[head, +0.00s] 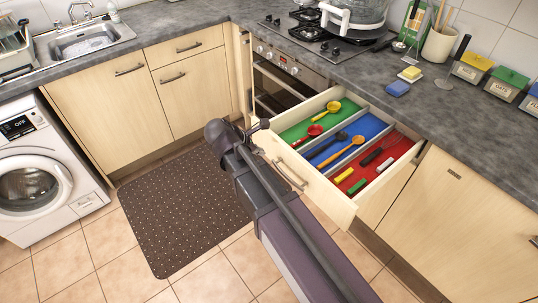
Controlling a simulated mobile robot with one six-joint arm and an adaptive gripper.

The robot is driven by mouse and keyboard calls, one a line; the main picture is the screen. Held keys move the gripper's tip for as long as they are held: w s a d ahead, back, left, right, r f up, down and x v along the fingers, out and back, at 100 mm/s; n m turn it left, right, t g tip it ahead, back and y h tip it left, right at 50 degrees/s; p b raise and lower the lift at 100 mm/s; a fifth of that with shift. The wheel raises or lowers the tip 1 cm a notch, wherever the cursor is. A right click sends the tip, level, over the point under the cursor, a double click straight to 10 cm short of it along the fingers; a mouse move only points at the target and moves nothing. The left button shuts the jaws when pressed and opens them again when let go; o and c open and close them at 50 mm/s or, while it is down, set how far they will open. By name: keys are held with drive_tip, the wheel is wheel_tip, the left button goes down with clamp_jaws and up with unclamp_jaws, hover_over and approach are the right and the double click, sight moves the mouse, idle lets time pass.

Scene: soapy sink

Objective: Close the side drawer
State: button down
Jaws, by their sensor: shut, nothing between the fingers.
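The side drawer (346,204) stands pulled out from the counter on the right. Its wooden front carries a curved metal handle (290,177). Inside are green, blue and red compartments with spoons and other utensils. My dark arm reaches up from the bottom of the head view, in front of the drawer. My gripper (263,125) is small and dark here, shut and empty, near the far left end of the drawer front. I cannot tell whether it touches the drawer. My arm hides part of the floor below the drawer.
An oven (281,88) is built in left of the drawer, below a hob (318,38). A washing machine (38,185) stands at the far left. A dark dotted mat (175,210) lies on the tiled floor. Sponges (397,88) and labelled boxes (505,82) stand on the counter.

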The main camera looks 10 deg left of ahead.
drive_tip(key=a+n, duration=0.1)
drive_tip(key=s+a+n, duration=0.1)
drive_tip(key=a, duration=0.1)
drive_tip(key=a+n+t+b, duration=0.1)
drive_tip(key=a, duration=0.1)
drive_tip(key=shift+s+a+f, duration=0.15)
drive_tip(key=shift+s+a, duration=0.1)
drive_tip(key=shift+s, duration=0.15)
drive_tip(key=shift+f, duration=0.1)
drive_tip(key=b, duration=0.7)
approach(274, 152)
drive_tip(key=shift+x, duration=3.45)
